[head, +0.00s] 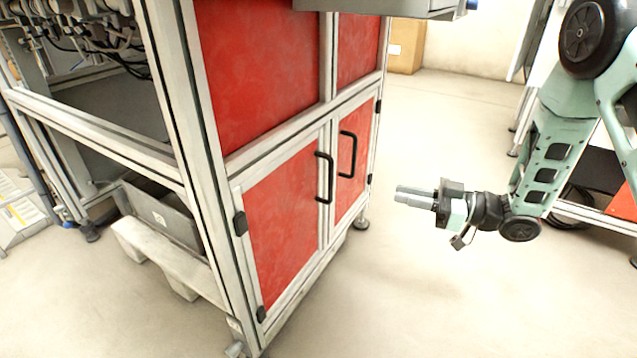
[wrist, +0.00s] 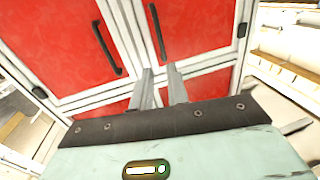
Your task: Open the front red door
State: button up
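The grey-framed cabinet has two lower red doors side by side in the head view: a nearer left door (head: 283,225) and a farther right door (head: 349,168). Each has a black bar handle, left (head: 325,177) and right (head: 347,154), beside their shared middle edge. Both look shut. My gripper (head: 398,194) is right of the cabinet, apart from the handles, with its fingers pointing towards it. In the wrist view, the two fingers (wrist: 159,76) are apart with nothing between them. Two handles show there, left (wrist: 107,48) and right (wrist: 157,30); the picture seems upside down.
Fixed red panels (head: 262,68) sit above the doors. A grey box (head: 160,214) and a pale pallet (head: 165,252) lie at the cabinet's left side. Cabinet feet (head: 361,224) stand on the floor. The floor (head: 420,290) before the doors is clear. A cardboard box (head: 406,46) stands behind.

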jog(key=b, duration=0.3)
send_near(329, 198)
jog(key=w+a+r, duration=0.1)
jog(key=a, duration=0.2)
jog(key=w+a+r, duration=0.2)
jog(key=a, duration=0.1)
jog(key=w+a+r, duration=0.1)
jog(key=a, duration=0.2)
jog(key=shift+w+a+r, duration=0.1)
jog(key=shift+w+r, duration=0.1)
jog(key=shift+r, duration=0.1)
jog(key=shift+c, duration=0.3)
grip_shut()
